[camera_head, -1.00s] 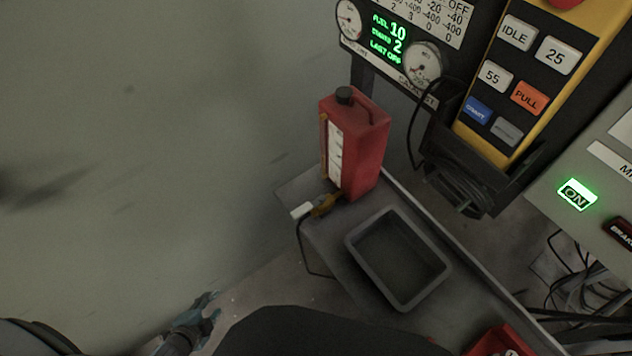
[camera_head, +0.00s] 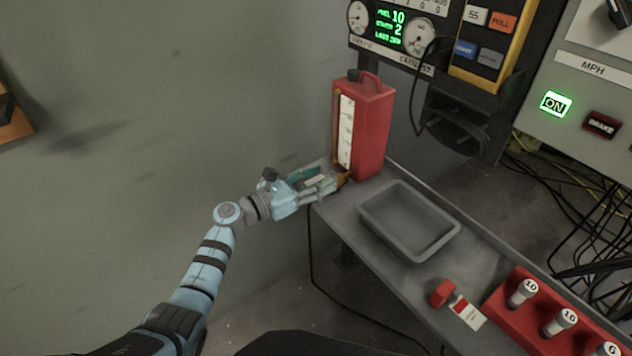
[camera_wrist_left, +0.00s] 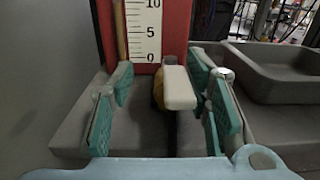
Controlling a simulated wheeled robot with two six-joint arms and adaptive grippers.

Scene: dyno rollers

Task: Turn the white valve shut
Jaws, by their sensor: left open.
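The white valve (camera_wrist_left: 180,88) is a small pale lever on a brass fitting (camera_wrist_left: 158,90) at the foot of the red fuel can (camera_head: 372,130). In the left wrist view the lever stands between the teal pads of my left gripper (camera_wrist_left: 168,100), with a gap visible on both sides. In the head view my left gripper (camera_head: 322,184) is at the can's lower left corner, and its fingers partly hide the valve. The gripper is open. My right gripper is not in view.
A grey tray (camera_head: 455,222) lies on the shelf (camera_head: 345,222) right of the can. A red and white item (camera_head: 458,304) and a red rack (camera_head: 500,312) with numbered cylinders are nearer. A control panel (camera_head: 490,50) hangs behind. The wall side at left is free.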

